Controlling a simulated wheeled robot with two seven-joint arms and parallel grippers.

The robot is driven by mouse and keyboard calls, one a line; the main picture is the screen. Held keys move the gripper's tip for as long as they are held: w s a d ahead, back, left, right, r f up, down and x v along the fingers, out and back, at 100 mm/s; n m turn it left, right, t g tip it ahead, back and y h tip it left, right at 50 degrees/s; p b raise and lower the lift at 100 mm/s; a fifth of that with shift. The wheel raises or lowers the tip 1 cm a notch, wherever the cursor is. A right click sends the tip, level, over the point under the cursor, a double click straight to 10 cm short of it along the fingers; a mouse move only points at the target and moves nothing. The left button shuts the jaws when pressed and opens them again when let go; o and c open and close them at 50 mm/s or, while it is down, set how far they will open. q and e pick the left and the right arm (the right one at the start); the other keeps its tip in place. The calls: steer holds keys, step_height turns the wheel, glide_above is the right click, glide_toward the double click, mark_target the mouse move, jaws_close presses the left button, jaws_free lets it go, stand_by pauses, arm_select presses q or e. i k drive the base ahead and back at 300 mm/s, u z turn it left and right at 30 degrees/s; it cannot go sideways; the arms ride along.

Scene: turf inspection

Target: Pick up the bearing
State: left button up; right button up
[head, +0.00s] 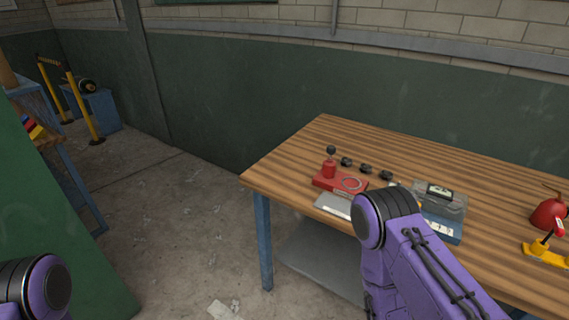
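A wooden workbench (300,150) with blue legs stands at the right. Near its left end is a red device (327,180) with a black knob on a post. A pale ring (350,185) lies on its red base; it may be the bearing, but I cannot tell. Several small dark round parts (365,169) sit in a row behind it. My purple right arm rises in front of the bench and hides part of its surface. My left arm shows only at the bottom left corner. Neither gripper is in view.
A grey and blue instrument (440,198), a red can (549,213) and a yellow stand (545,255) are on the bench. A green panel (50,220) stands at left. The concrete floor (185,215) between is mostly open.

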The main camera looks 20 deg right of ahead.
mark_target(365, 168)
steer(key=u, duration=0.95)
steer(key=i, duration=1.4)
steer(key=z, duration=2.35)
